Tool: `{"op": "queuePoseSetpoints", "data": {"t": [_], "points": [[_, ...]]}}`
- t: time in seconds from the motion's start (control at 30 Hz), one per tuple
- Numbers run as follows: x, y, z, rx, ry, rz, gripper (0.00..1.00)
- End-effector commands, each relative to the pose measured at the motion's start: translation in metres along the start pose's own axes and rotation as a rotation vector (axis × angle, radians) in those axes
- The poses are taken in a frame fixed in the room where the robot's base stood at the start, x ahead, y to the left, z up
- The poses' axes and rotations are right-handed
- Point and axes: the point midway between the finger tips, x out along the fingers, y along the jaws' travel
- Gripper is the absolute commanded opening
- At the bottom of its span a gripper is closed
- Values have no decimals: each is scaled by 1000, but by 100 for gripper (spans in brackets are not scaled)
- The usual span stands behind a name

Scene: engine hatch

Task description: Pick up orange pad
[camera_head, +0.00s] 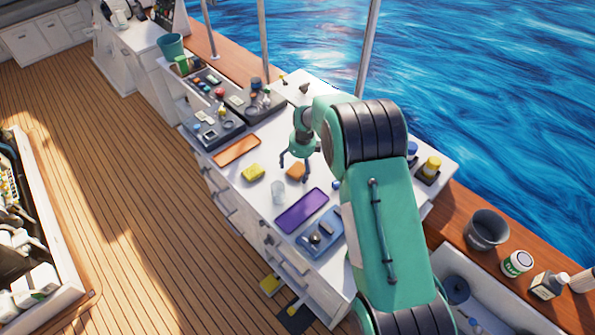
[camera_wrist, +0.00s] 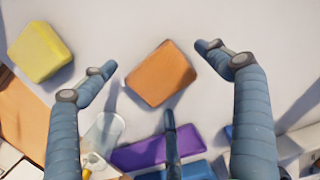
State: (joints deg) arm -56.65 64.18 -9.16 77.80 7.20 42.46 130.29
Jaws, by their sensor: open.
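The orange pad (camera_wrist: 161,74) lies flat on the white counter, between and a little beyond my fingertips in the wrist view. In the head view the orange pad (camera_head: 296,171) shows small beside my fingers, partly hidden by them. My gripper (camera_wrist: 155,70) is open and empty above the counter, with a finger on each side of the pad and a third finger below it in the picture. In the head view my gripper (camera_head: 294,166) hangs over the pad. I see no contact with the pad.
A yellow sponge (camera_head: 253,173) lies left of the pad, and a clear cup (camera_head: 278,193) stands near it. A purple tray (camera_head: 301,211) and an orange tray (camera_head: 237,150) lie on the white counter. A blue box (camera_head: 321,235) sits near the front edge. Dark toolboxes stand behind.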

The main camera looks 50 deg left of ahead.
Motion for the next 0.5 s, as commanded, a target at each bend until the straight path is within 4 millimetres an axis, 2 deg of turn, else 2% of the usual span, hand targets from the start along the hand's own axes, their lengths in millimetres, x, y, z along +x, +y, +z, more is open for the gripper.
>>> {"op": "queuePoseSetpoints", "data": {"t": [0.03, 0.3, 0.5], "points": [[0, 0, 0, 0, 0, 0, 86], [0, 0, 0, 0, 0, 0, 35], [0, 0, 0, 0, 0, 0, 35]]}}
